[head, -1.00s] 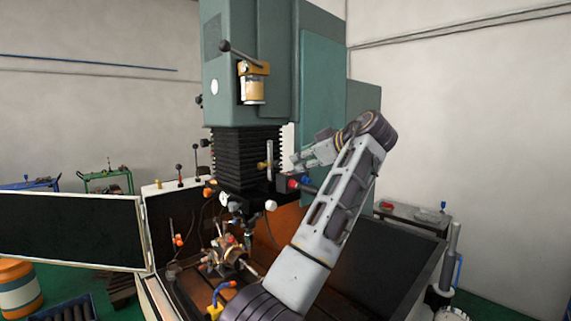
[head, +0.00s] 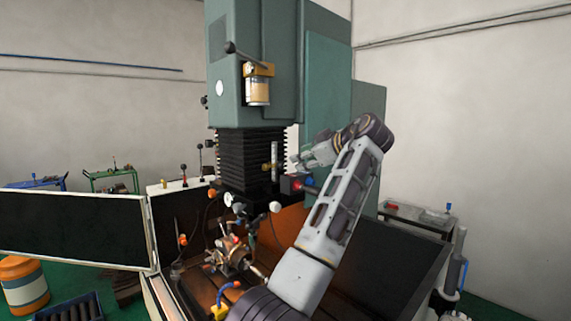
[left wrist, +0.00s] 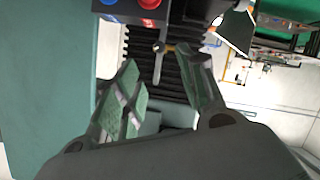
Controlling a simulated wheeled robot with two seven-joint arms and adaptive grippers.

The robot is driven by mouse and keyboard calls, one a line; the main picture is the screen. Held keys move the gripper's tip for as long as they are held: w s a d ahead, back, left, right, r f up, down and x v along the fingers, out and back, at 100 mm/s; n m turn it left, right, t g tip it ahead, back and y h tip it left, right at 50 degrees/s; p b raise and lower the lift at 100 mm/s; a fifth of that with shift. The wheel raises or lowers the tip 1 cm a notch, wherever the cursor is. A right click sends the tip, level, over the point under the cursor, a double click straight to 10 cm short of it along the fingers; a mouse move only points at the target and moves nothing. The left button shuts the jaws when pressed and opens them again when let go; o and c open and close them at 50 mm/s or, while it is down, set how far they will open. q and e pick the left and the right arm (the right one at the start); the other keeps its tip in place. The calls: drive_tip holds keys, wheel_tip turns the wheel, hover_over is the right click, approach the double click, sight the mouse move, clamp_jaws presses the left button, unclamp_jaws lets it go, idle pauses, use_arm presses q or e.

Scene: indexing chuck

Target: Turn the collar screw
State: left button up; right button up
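A brass collar (head: 267,167) with what looks like its screw sits on an upright steel rod (head: 274,152) in front of the black bellows of the green machine. In the left wrist view, a small grey knob (left wrist: 159,47) with brass beside it shows on the rod, beyond and between my fingertips. My left gripper (head: 296,159) is just right of the rod in the head view. It also shows in the left wrist view (left wrist: 158,62), fingers apart, with nothing between them. Contact with the collar is not visible. My right gripper is not in view.
A red and blue button box (head: 296,184) sits just below my left gripper. Black bellows (head: 238,160) stand behind the rod. A chuck (head: 232,256) rests below in the machine tray. The open machine door (head: 70,230) extends left.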

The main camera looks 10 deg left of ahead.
sight(283, 165)
use_arm(q)
drive_tip(key=p+x, duration=0.3)
drive_tip(key=x, duration=0.7)
drive_tip(key=shift+w+a+f, duration=0.15)
drive_tip(key=shift+w+a, duration=0.1)
clamp_jaws()
